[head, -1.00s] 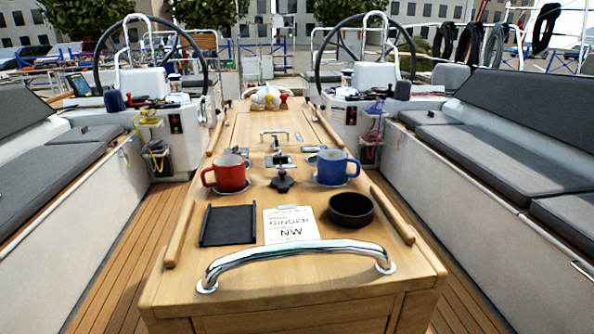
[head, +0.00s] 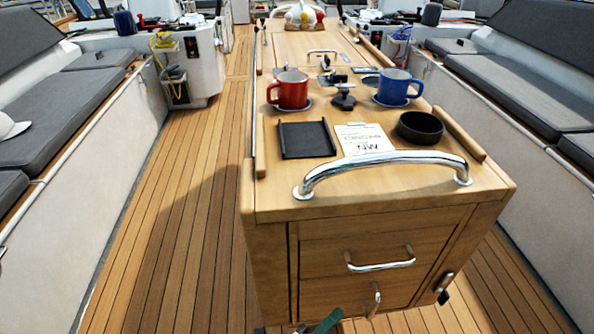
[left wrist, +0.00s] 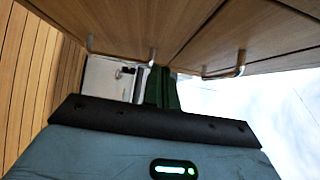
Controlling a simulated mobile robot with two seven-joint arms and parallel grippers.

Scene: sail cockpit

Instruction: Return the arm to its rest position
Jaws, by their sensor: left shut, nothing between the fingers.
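My left gripper (head: 324,321) shows at the bottom edge of the head view, as a small dark green part low in front of the cockpit table (head: 370,195). In the left wrist view its green fingers (left wrist: 162,90) are together and empty, near the wooden front with metal handles. It appears apart from the handles, though the exact gap cannot be told. Most of my left arm is out of the head view. My right gripper is not in view.
The table top holds a red mug (head: 290,91), a blue mug (head: 394,88), a black tray (head: 306,139), a note card (head: 366,139) and a black bowl (head: 420,127). A chrome rail (head: 385,160) and drawer handle (head: 381,266) stick out. The left deck (head: 175,220) is clear.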

